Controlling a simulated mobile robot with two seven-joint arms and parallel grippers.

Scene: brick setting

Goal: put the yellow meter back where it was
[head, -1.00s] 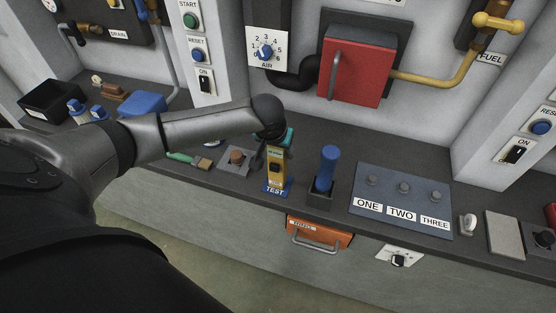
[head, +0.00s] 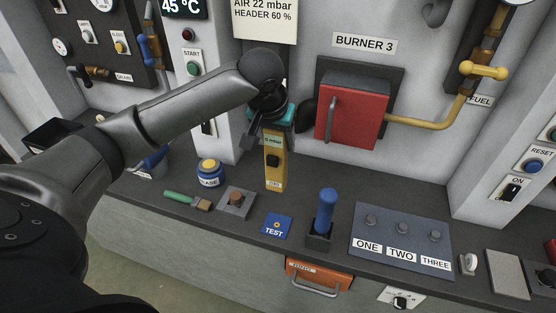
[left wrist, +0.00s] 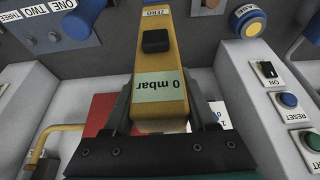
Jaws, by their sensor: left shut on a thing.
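The yellow meter (head: 274,168) is a tall narrow block with a black button and a pale display. My left gripper (head: 268,122) is shut on its upper end and holds it upright above the counter, behind the blue TEST pad (head: 277,227). In the left wrist view the meter (left wrist: 163,75) sits between the fingers of the gripper (left wrist: 160,115), and its display reads 0 mbar. The TEST pad is bare, with a small yellow ring mark on it. My right gripper is not in view.
A blue-handled lever (head: 326,212) stands right of the pad. The red burner box (head: 352,108) projects from the wall close to the gripper's right.

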